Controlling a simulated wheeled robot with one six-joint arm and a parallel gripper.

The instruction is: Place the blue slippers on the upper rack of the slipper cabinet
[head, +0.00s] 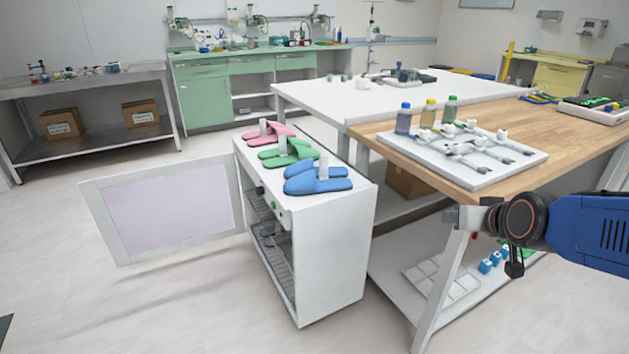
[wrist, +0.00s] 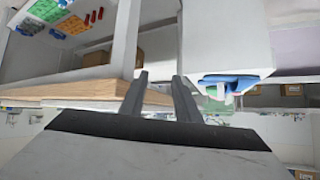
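The blue slippers (head: 318,184) lie side by side on top of the white slipper cabinet (head: 333,250), at its near end, with a pale upright piece between them. In the wrist view the blue slippers (wrist: 238,82) show upside down at the right. The cabinet door (head: 170,210) stands open to the left. Dark racks show inside; the upper rack (head: 260,205) is partly hidden by the cabinet frame. My gripper (head: 455,217) is to the right of the cabinet, apart from the slippers. In the wrist view its two fingers (wrist: 160,78) are spread with nothing between them.
Green slippers (head: 287,153) and pink slippers (head: 268,135) lie behind the blue pair. A wood-topped table (head: 400,145) with a white tray (head: 500,165) and bottles stands close right of the cabinet. The floor left and in front is free.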

